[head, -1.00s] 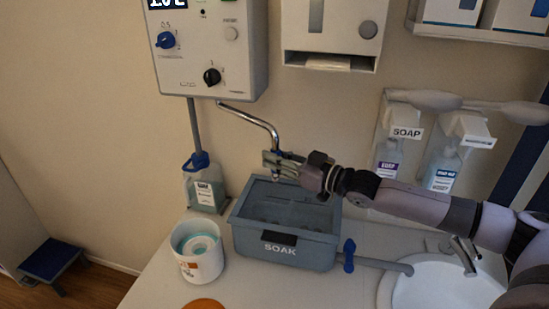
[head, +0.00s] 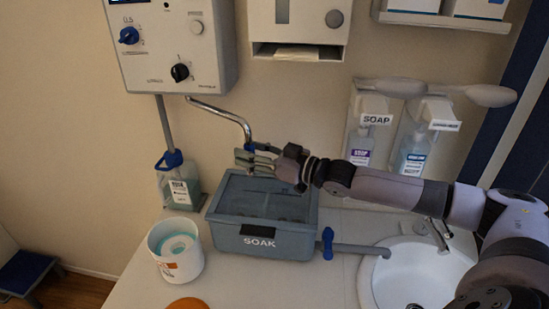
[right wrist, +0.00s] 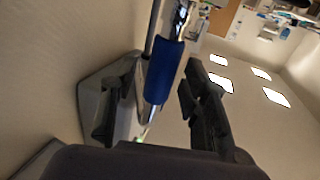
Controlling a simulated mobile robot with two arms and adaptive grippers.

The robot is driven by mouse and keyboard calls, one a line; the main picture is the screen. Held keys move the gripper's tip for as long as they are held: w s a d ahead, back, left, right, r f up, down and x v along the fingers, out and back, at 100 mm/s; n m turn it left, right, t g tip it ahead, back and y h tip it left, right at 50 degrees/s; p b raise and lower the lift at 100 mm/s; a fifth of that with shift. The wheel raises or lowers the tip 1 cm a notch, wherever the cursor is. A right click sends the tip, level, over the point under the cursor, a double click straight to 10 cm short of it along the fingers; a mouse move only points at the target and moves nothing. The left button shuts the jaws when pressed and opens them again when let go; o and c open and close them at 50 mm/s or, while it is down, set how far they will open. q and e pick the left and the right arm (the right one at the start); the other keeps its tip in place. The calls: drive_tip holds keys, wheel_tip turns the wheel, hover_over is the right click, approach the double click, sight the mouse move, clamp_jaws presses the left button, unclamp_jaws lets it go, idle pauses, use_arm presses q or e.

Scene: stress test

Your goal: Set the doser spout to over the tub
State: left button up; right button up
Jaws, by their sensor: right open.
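The doser spout (head: 222,112) is a bent chrome pipe that runs from under the wall doser (head: 160,72) to the right. Its bent-down end is above the back part of the grey-blue tub (head: 258,244), labelled SOAK. My right gripper (head: 250,158) is at that end, above the tub. In the right wrist view, the spout's blue sleeve (right wrist: 163,72) lies between the two open dark fingers (right wrist: 158,108), which stand apart from each other. The spout's tip is partly hidden by the gripper in the head view. My left gripper is not in view.
A blue-capped bottle (head: 180,186) stands left of the tub, and a white canister (head: 176,252) in front of it. An orange disc (head: 187,304) lies at the front edge. A tap with a blue lever (head: 327,243) and a sink (head: 415,275) are on the right. Soap dispensers (head: 362,140) hang behind my arm.

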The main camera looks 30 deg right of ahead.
drive_tip(key=v, duration=1.1)
drive_tip(key=shift+s+r, duration=0.1)
drive_tip(key=shift+s, duration=0.05)
idle(0.7)
